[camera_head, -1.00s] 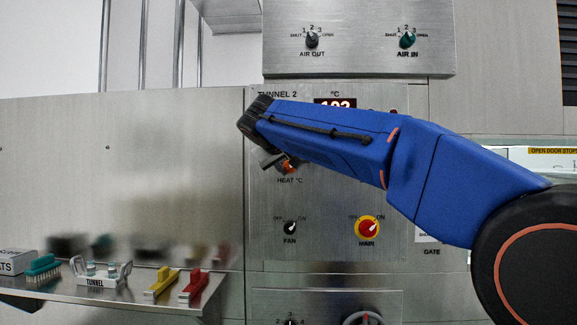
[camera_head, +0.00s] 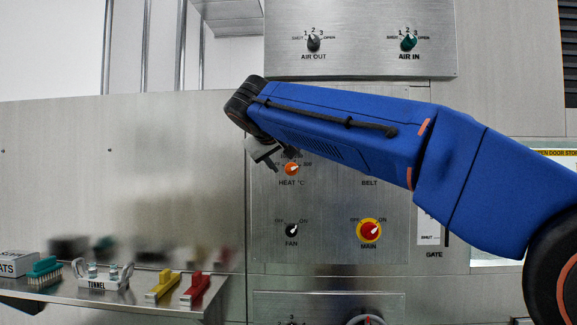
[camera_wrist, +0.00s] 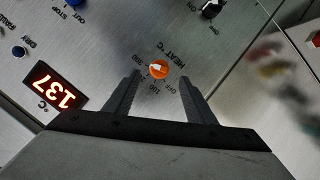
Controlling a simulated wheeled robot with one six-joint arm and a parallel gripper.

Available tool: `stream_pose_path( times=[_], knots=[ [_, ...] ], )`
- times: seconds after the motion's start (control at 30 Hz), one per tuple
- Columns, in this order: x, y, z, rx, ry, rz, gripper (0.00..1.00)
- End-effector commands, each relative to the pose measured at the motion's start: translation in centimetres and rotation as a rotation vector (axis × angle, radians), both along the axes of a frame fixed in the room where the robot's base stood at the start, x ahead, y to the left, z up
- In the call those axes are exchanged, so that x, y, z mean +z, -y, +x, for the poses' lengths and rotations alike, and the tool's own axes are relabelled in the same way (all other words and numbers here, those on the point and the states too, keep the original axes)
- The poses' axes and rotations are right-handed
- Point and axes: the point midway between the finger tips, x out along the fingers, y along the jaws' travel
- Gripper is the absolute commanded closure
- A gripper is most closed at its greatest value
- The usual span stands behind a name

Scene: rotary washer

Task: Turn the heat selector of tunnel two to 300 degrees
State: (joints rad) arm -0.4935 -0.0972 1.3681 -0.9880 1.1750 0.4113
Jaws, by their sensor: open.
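The heat selector is an orange knob (camera_head: 292,169) with a white pointer mark on the tunnel two panel (camera_head: 335,215), above the label HEAT °C. It also shows in the wrist view (camera_wrist: 159,69), just beyond and between my open fingertips. My gripper (camera_head: 270,161) is open and empty, to the upper left of the knob in the head view. In the wrist view my gripper (camera_wrist: 158,76) has one finger to each side of the knob, and I see no contact. The red display (camera_wrist: 54,87) reads 137 in the wrist view. My arm hides the panel's top in the head view.
The black fan knob (camera_head: 292,230) and the red and yellow main switch (camera_head: 369,231) sit lower on the panel. A metal shelf (camera_head: 130,304) at lower left holds brushes and a TUNNEL caddy (camera_head: 97,283). The air knobs are above my arm.

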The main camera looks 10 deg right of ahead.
Motion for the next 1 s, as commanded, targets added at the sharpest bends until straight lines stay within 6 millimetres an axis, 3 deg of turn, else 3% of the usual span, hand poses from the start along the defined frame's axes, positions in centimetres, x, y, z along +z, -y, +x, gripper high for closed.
stream_pose_path(
  times=[0.5, 0.7, 1.0],
  knots=[
    [3.1, -3.8, -7.0, 0.002, 0.0, 0.0, 0.5],
    [3.7, -4.4, -8.3, 0.001, 0.0, 0.001, 0.5],
    [3.8, -4.5, -8.6, -0.001, -0.001, 0.0, 0.5]
  ],
)
